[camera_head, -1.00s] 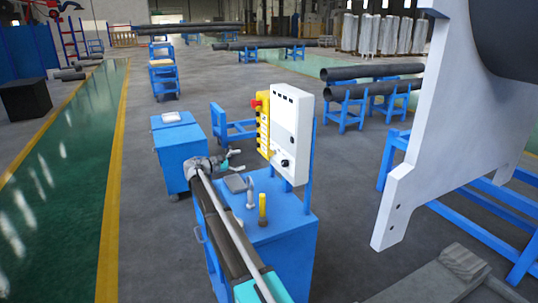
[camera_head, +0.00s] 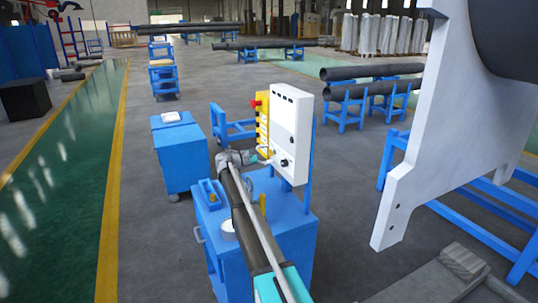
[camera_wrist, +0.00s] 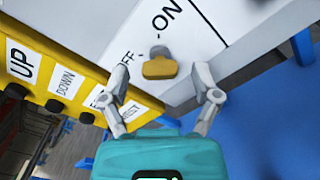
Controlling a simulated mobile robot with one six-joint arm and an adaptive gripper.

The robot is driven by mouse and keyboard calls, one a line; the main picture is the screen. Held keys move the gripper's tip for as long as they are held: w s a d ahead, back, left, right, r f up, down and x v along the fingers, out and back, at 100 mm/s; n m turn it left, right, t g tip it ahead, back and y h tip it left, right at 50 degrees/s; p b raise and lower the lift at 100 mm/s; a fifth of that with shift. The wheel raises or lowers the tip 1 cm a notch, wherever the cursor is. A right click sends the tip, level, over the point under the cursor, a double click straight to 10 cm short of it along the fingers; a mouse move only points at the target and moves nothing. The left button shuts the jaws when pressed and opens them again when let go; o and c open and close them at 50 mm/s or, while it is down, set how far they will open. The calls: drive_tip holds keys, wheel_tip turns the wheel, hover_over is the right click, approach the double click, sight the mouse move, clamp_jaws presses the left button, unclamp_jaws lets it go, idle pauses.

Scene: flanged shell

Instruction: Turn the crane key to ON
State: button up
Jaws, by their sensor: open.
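The crane key (camera_wrist: 158,66) has a yellow grip and a dark stem, on a white plate with ON above it and OFF to its left. In the head view it is a small dark knob (camera_head: 284,162) low on the white control box (camera_head: 291,120). My gripper (camera_wrist: 161,76) is open, with one finger on each side of the key in the wrist view. Gaps show between both fingers and the grip; I see no contact. In the head view my gripper (camera_head: 266,157) is close in front of the box's lower part.
A yellow button strip (camera_wrist: 75,85) with UP and DOWN labels runs left of the plate, close to my left finger. The box stands over a blue cabinet (camera_head: 295,222). A large white plate (camera_head: 425,150) stands to the right.

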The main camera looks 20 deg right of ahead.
drive_tip(key=shift+d, duration=0.35)
